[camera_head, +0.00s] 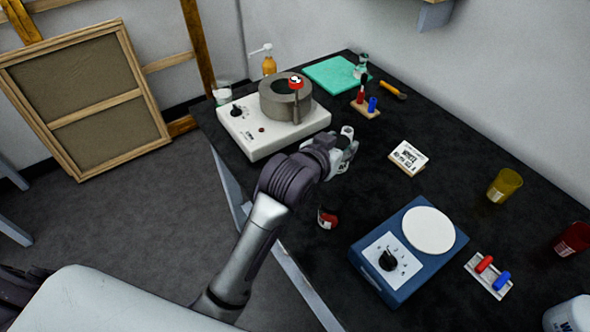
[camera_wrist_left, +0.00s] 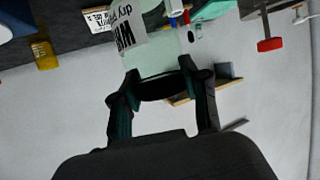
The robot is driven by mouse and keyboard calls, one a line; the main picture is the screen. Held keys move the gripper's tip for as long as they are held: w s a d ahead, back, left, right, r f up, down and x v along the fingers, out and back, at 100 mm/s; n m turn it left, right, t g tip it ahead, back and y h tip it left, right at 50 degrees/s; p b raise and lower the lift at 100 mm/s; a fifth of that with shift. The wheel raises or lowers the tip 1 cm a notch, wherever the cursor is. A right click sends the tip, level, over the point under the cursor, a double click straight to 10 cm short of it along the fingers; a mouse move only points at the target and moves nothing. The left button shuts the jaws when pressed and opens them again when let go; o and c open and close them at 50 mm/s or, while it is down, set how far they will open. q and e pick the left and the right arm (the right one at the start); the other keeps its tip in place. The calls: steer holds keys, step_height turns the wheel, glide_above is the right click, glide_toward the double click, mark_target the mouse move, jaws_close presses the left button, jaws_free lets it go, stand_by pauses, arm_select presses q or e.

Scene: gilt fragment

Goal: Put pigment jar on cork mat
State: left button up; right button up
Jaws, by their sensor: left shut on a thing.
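My left gripper (camera_head: 345,143) is over the black table, to the right of the white device. In the left wrist view, the gripper (camera_wrist_left: 157,78) is shut on a pale jar (camera_wrist_left: 160,52) with a white label in black print, partly reading "dry pig"; I take it as the pigment jar. In the head view the jar is mostly hidden by the gripper, with only a pale part showing. I cannot make out a cork mat in either view. My right gripper is not in view.
A white device with a grey ring (camera_head: 280,112) stands left of the gripper. A small card (camera_head: 408,157), a blue device with a white disc (camera_head: 430,230) and a red-and-black jar (camera_head: 327,217) are nearer. A teal mat (camera_head: 325,76) lies behind. Bare table lies around the card.

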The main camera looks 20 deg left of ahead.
arm_select(q)
steer(key=w+a+f, duration=0.1)
steer(key=a+f, duration=0.2)
steer(key=w+a+f+p, duration=0.1)
steer(key=a+f, duration=0.3)
steer(key=w+a+f+p, duration=0.1)
steer(key=a+f, duration=0.2)
steer(key=a, duration=0.1)
steer(key=shift+f, duration=0.3)
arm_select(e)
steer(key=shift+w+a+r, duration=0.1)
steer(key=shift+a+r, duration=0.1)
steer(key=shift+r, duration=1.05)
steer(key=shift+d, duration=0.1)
arm_select(q)
steer(key=shift+f, duration=0.2)
steer(key=o, duration=1.3)
steer(key=shift+c, duration=0.2)
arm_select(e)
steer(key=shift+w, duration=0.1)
